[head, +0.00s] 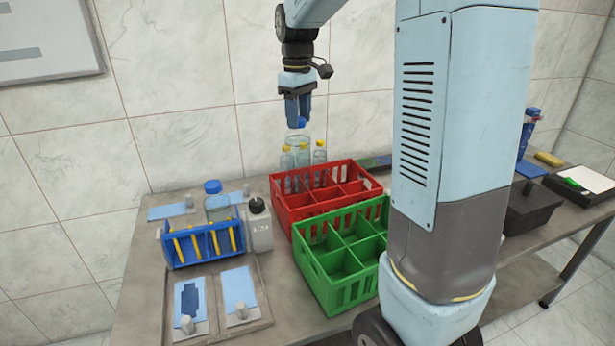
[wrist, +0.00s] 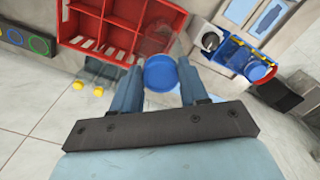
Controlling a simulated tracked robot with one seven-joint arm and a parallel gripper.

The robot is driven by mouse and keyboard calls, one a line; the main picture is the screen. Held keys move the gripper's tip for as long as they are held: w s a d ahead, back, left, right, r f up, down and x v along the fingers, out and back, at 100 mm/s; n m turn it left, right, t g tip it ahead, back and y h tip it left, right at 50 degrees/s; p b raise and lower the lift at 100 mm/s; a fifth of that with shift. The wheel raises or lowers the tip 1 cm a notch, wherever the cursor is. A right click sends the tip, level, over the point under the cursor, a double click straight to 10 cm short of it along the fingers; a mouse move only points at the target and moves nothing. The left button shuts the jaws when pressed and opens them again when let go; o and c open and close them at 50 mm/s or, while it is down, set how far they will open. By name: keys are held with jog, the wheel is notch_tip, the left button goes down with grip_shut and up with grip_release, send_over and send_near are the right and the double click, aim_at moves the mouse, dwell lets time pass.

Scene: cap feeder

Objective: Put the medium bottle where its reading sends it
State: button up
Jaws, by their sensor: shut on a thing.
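My gripper (head: 298,110) is shut on a clear bottle (head: 297,142) by its blue cap (wrist: 161,73). A second blue-capped clear bottle (head: 217,207) stands on the table behind the blue rack (head: 205,243). I cannot tell from size which one is the medium bottle. The red crate (wrist: 118,38) has several compartments, and those I can see look empty. The green crate (head: 340,262) in front of it also looks empty. No reading is legible.
Several yellow-capped bottles (head: 303,155) stand at the red crate's back edge. A white jug with a dark cap (head: 260,228) stands left of the crates. Blue plates with knobs (head: 239,290) lie front left. A dark panel with coloured rings (wrist: 22,40) lies beside the red crate.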

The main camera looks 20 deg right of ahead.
aim_at(300, 164)
notch_tip(300, 164, down, 14)
jog(key=shift+f, duration=0.1)
dwell(0.5)
jog(key=o, duration=1)
notch_tip(300, 164, up, 12)
jog(key=shift+r, duration=0.1)
jog(key=shift+s+d+r+m+t, duration=0.1)
jog(key=shift+s+r+m+t, duration=0.75)
jog(key=shift+s, duration=3.65)
jog(key=shift+s+r+m+t, duration=0.4)
jog(key=shift+s+m+t, duration=0.95)
jog(key=shift+s, duration=3.15)
jog(key=shift+s+d+r+m+t, duration=0.1)
jog(key=shift+s+r+m+t, duration=0.95)
jog(key=shift+s, duration=3.45)
